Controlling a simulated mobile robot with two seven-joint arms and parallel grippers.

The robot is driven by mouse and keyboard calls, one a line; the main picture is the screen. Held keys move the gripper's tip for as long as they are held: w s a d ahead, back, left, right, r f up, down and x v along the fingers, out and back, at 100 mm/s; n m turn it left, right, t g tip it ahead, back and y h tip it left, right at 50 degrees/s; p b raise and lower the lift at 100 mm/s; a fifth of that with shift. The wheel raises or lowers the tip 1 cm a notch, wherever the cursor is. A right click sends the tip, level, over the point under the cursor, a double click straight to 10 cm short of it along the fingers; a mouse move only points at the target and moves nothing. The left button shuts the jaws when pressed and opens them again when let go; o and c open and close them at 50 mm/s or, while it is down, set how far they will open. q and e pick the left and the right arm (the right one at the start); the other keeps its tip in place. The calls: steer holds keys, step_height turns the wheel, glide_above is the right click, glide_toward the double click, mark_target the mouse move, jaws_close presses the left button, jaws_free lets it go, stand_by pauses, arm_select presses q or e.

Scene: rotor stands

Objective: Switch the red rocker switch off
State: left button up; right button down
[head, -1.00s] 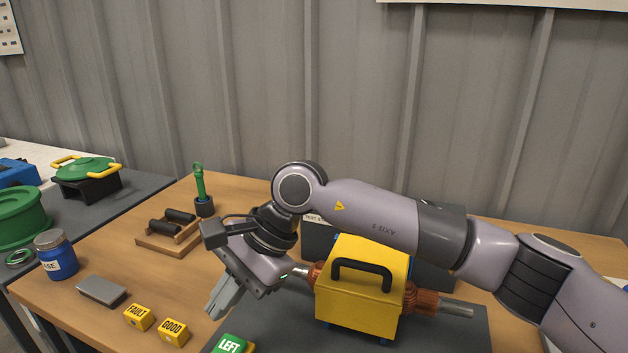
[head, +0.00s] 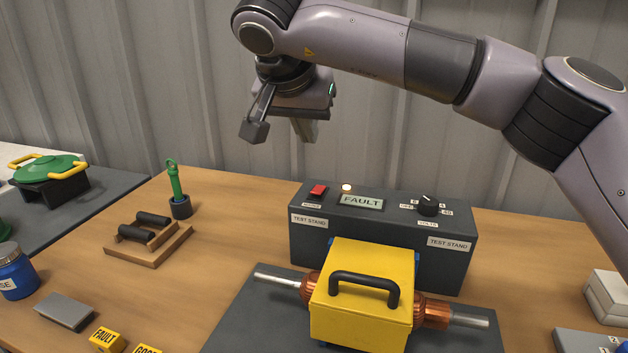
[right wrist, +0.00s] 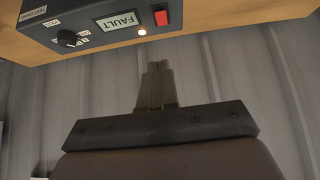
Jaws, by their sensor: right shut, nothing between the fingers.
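The red rocker switch (head: 318,191) sits at the left end of the top panel of the dark grey test stand (head: 381,262). It also shows in the right wrist view (right wrist: 161,18). Beside it are a lit lamp (head: 347,188) and a display (head: 361,202) reading FAULT. My right gripper (head: 304,138) is shut and empty. In the head view it hangs above the switch end of the stand, clear of it. Its closed fingers (right wrist: 157,82) also show in the right wrist view, apart from the switch. My left gripper is not in view.
A yellow cover (head: 362,314) with a black handle stands over a copper rotor in front of the stand. A black knob (head: 428,204) rises from the panel's right part. A green-handled tool (head: 174,180) and wooden cradle (head: 150,250) stand to the left. A metal wall is behind.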

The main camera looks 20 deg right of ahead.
glide_above(320, 191)
steer(key=s+a, duration=0.1)
steer(key=s, duration=0.1)
step_height(320, 191, down, 8)
steer(key=shift+w+r, duration=0.1)
step_height(320, 191, down, 4)
steer(key=shift+a+r+p, duration=0.15)
steer(key=shift+r+p, duration=0.1)
steer(key=shift+p, duration=0.05)
steer(key=shift+f, duration=0.35)
